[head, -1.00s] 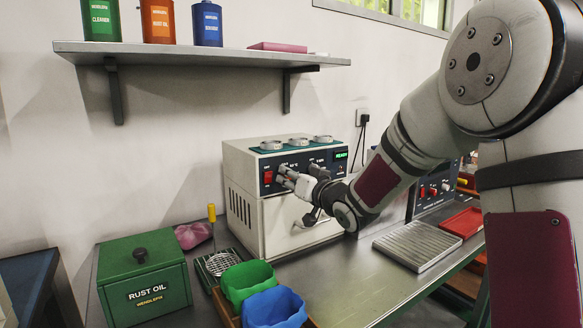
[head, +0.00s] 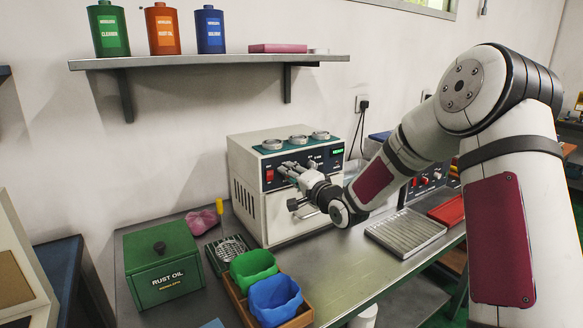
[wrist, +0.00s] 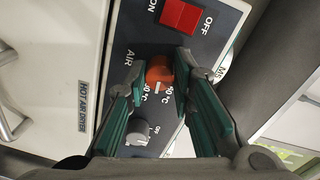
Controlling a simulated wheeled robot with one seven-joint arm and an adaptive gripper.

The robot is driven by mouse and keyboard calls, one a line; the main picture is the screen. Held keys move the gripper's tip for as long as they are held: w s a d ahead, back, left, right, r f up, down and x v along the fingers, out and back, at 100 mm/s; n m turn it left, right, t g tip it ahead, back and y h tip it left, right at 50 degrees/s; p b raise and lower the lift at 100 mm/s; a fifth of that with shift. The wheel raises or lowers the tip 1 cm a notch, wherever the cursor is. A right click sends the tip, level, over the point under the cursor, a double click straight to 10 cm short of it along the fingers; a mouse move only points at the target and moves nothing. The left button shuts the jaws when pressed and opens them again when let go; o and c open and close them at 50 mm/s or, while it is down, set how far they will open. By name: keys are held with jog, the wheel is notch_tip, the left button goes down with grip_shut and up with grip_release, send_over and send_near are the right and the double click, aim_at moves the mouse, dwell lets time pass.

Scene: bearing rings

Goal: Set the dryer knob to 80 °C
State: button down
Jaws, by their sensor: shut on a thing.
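The hot air dryer (head: 246,192) is a white box on the bench with a dark front panel. In the wrist view its orange-red temperature knob (wrist: 159,72) sits between the fingers of my gripper (wrist: 158,68), which is shut on it. A pale pointer mark shows at the knob's lower edge, between partly covered °C labels; I cannot tell exactly which value it marks. In the head view my gripper (head: 286,172) is at the dryer panel and hides the knob.
The panel has a red ON/OFF switch (wrist: 182,14) and a grey knob (wrist: 138,133). Metal rings (head: 298,139) lie on the dryer's top. A green rust oil box (head: 160,265), green bin (head: 252,268) and blue bin (head: 274,298) stand in front left. A ribbed tray (head: 405,232) lies right.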

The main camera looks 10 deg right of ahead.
jog(key=shift+m+p, duration=1.2)
jog(key=shift+m, duration=0.4)
jog(key=c, duration=1.7)
grip_release()
jog(key=shift+o, duration=0.2)
jog(key=shift+s, duration=0.1)
jog(key=v, duration=1.1)
jog(key=shift+s+d, duration=0.2)
jog(key=shift+s, duration=0.15)
